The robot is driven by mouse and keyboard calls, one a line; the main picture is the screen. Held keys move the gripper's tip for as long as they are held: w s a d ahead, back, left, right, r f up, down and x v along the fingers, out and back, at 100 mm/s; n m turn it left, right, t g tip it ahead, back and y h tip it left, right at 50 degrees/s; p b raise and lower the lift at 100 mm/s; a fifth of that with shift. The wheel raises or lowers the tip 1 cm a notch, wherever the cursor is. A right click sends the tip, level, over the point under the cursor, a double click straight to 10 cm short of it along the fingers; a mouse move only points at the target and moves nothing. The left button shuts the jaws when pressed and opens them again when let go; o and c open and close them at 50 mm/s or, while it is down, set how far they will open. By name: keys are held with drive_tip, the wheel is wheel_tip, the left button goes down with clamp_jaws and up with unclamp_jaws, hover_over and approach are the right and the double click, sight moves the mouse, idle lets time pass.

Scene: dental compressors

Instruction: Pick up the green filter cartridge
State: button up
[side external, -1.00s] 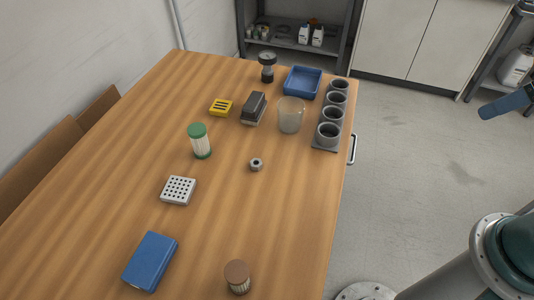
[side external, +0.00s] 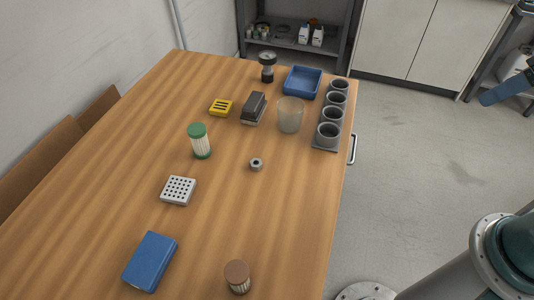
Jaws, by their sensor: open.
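The green filter cartridge (side external: 200,141) stands upright on the wooden table, left of the table's middle. It has a green cap and a pale ribbed body. My gripper is not in the side external view. Only parts of my arm show at the right edge and lower right, off the table and well away from the cartridge.
A brown-capped cartridge (side external: 238,276) stands near the front. A white perforated block (side external: 178,191), a blue box (side external: 151,261), a small metal ring (side external: 256,164), a yellow block (side external: 221,107) and a clear beaker (side external: 290,115) surround it. A grey cup rack (side external: 328,146) lines the right edge.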

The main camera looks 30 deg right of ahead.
drive_tip(key=w+a+r+n+y, duration=0.1)
drive_tip(key=w+a+r+n, duration=0.15)
drive_tip(key=w, duration=0.25)
drive_tip(key=w+a+r+n, duration=0.1)
drive_tip(key=w+a, duration=0.2)
drive_tip(key=w, duration=0.3)
drive_tip(key=n+g+y, duration=0.3)
drive_tip(key=n, duration=0.5)
hover_over(205, 129)
drive_tip(key=s+d, duration=0.2)
drive_tip(key=d, duration=0.1)
wheel_tip(205, 129, down, 18)
drive_tip(key=shift+w, duration=0.15)
drive_tip(key=shift+x, duration=4.25)
drive_tip(key=shift+f, duration=0.15)
